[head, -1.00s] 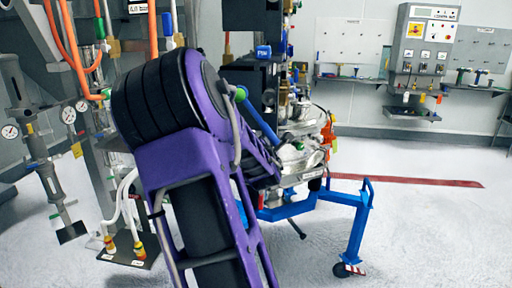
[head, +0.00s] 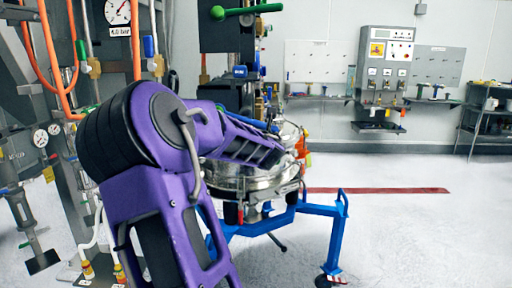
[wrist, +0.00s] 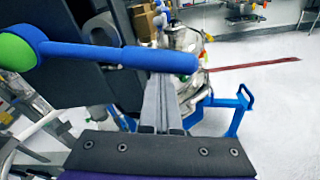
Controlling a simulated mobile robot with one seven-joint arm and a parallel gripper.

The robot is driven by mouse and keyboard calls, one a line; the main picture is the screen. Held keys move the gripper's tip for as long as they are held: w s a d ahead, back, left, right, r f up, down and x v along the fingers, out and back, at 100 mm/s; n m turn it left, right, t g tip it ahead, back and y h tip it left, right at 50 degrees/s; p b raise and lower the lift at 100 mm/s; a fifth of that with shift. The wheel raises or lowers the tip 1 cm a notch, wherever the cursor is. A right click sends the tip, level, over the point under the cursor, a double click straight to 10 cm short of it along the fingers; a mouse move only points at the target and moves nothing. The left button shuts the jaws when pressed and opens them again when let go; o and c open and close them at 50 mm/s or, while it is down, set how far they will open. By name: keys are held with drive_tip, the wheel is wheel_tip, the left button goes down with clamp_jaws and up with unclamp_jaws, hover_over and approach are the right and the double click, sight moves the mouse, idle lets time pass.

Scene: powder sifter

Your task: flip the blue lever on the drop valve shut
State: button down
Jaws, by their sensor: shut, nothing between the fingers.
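The blue lever (wrist: 120,54) crosses the upper part of the wrist view nearly level, with a green ball (wrist: 16,46) on its left end. In the head view the blue bar (head: 256,123) shows just behind my purple arm, partly hidden. My gripper (wrist: 162,82) is shut and empty in the wrist view. Its fingers point up toward the bar, and the bar covers their tips. I cannot tell whether they touch it. My gripper is hidden in the head view. The valve body cannot be made out clearly.
A round metal sifter (head: 240,180) on a blue wheeled frame (head: 335,235) stands behind my arm. Pipes, orange hoses and gauges (head: 40,138) stand at the left. A control panel (head: 388,60) is on the back wall. The floor at the right is clear.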

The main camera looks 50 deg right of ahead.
wheel_tip(320, 180, up, 7)
drive_tip(key=s+d+n, duration=0.1)
drive_tip(key=n, duration=0.3)
drive_tip(key=shift+f+g+h, duration=0.2)
drive_tip(key=shift+g+h, duration=0.2)
drive_tip(key=shift+r, duration=0.15)
drive_tip(key=shift+b, duration=0.35)
